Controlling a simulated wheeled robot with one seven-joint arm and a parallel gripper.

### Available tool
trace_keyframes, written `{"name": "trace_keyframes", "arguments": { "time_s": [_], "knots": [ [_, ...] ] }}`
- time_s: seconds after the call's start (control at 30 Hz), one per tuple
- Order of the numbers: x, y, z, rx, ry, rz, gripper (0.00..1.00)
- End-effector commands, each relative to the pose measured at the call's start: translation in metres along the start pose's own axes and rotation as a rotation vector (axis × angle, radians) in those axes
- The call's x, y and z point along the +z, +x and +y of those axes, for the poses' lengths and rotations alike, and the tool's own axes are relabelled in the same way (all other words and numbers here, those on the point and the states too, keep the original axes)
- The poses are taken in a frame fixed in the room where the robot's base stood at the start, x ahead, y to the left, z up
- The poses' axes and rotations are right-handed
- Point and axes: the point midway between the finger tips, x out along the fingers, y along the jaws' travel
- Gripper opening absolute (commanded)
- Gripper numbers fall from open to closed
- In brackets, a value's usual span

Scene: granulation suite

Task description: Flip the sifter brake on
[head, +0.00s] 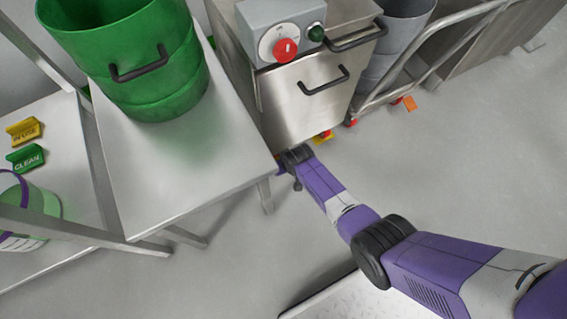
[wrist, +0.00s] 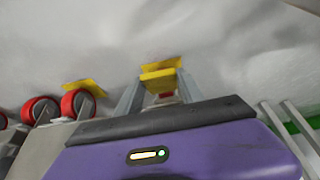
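The sifter appears to be the stainless steel cabinet (head: 300,100) with a grey control box, a red knob (head: 285,49) and a dark green button. Its red casters have yellow brake pedals; one yellow pedal (head: 322,137) shows at the cabinet's lower front edge. My gripper reaches down to the cabinet's lower left corner, its fingers hidden in the head view. In the wrist view my gripper (wrist: 160,82) is open. A yellow pedal (wrist: 160,68) lies at its fingertips, with red showing behind it between the fingers. I cannot tell whether they touch.
A steel table (head: 180,160) with a green drum (head: 140,70) stands left of the cabinet. A wheeled cart frame (head: 425,65) with grey bins is on the right.

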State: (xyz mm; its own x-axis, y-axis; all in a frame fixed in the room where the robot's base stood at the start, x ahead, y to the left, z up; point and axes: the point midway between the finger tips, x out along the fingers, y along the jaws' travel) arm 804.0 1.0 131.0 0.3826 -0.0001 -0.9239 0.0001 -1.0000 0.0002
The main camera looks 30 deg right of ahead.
Motion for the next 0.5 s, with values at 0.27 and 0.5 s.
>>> {"name": "trace_keyframes", "arguments": {
  "time_s": [0.27, 0.5],
  "knots": [
    [0.0005, 0.0002, -0.0001, 0.000, 0.000, 0.002, 0.05],
    [0.0055, 0.0037, -0.0001, 0.000, 0.001, 0.063, 0.05]
  ]
}}
